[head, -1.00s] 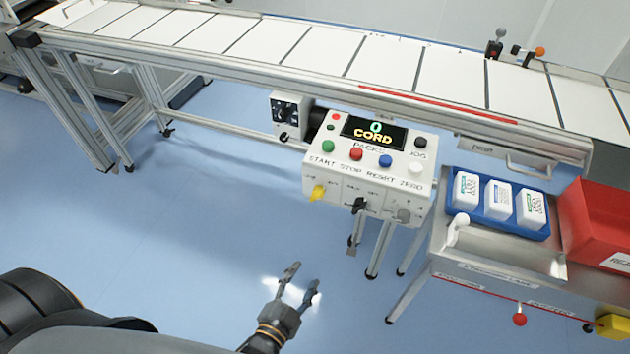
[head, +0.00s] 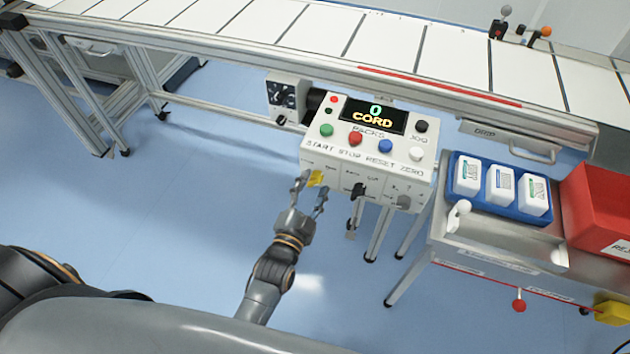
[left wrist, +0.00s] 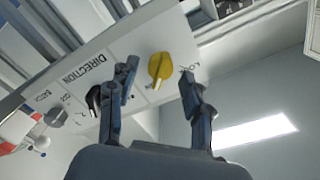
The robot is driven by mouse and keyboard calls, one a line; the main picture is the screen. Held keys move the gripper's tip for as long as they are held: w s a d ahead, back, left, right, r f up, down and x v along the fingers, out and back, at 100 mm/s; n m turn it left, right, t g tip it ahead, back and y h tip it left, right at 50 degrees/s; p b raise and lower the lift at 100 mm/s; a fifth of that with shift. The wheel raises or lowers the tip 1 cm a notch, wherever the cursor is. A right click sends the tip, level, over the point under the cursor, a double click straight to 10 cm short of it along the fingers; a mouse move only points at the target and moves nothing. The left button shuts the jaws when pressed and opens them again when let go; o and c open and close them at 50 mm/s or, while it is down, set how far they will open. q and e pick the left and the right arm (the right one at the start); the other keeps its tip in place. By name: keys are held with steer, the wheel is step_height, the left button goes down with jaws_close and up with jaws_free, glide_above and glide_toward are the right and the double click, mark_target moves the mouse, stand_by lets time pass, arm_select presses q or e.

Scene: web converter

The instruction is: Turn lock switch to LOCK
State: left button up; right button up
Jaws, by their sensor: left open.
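The white control box (head: 312,150) hangs below the conveyor, with a display, several coloured buttons and a lower face of switches. The yellow lock switch (head: 316,178) is at the left end of that face. My left gripper (head: 309,187) is open, with its fingertips at either side of the yellow switch in the head view. In the left wrist view the yellow switch (left wrist: 160,68) lies between the two open fingers (left wrist: 160,85). I cannot tell if a finger touches it. Lettering beside it is partly hidden by a finger. My right gripper is not in view.
A black switch (head: 357,190) and a grey switch (head: 403,200) sit to the right on the same face. The conveyor (head: 330,62) runs above the box. A steel bench with a blue tray (head: 500,213) and red bin (head: 600,205) stands at right. Floor at left is clear.

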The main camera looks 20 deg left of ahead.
arm_select(q)
steer(key=shift+w, duration=0.85)
steer(key=shift+c, duration=0.5)
jaws_close()
